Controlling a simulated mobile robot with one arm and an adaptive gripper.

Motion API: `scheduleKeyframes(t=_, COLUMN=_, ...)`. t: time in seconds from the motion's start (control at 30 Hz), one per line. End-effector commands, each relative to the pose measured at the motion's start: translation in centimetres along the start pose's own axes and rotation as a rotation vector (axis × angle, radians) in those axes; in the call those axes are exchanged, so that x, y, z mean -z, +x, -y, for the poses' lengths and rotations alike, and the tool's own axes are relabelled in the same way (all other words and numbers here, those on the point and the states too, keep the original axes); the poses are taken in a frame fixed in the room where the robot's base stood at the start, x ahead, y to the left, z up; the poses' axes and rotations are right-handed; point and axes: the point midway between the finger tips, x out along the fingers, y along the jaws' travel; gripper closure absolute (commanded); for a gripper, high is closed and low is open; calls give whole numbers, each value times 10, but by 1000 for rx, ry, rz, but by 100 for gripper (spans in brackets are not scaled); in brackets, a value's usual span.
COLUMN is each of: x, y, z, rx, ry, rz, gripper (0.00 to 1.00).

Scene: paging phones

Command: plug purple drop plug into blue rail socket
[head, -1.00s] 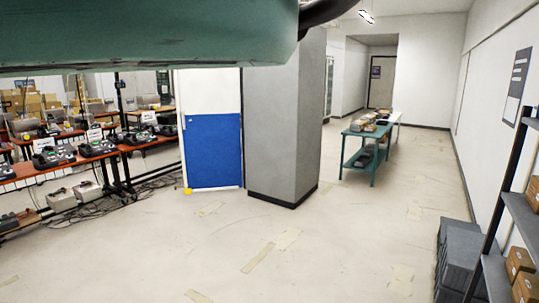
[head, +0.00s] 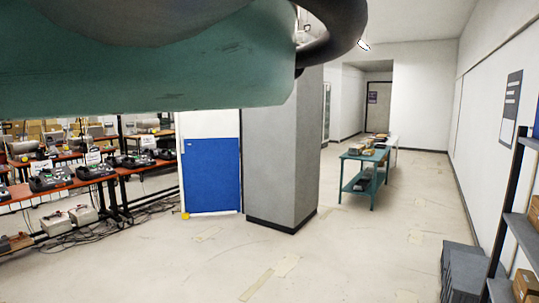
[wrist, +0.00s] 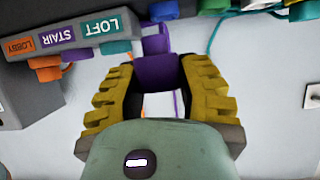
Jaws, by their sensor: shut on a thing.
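In the wrist view, my gripper (wrist: 157,88) has yellow ridged fingers shut on a purple plug (wrist: 157,72). A purple cable (wrist: 179,103) hangs between and behind the fingers. Another purple piece (wrist: 155,41) shows just beyond the held plug; I cannot tell whether the two touch. The held plug and gripper do not show in the head view.
A grey label block reads LOBBY, STAIR and LOFT (wrist: 104,27), with coloured plugs below it. In the head view, phones stand on orange benches (head: 150,168); open floor lies right of a grey pillar (head: 280,165).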

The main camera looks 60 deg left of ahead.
Motion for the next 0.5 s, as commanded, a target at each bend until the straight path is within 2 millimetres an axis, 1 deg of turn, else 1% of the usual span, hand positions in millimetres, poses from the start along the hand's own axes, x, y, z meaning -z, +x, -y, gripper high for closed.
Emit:
scheduleKeyframes(t=0.03, x=6, y=-3, z=0, rx=-1, ry=1, rz=-1, gripper=100)
scheduleKeyframes(t=0.1, x=11, y=-5, z=-1, rx=-1, ry=1, rz=-1, gripper=100)
scheduleKeyframes(t=0.5, x=39, y=-18, z=-1, rx=-2, ry=2, rz=-1, gripper=100)
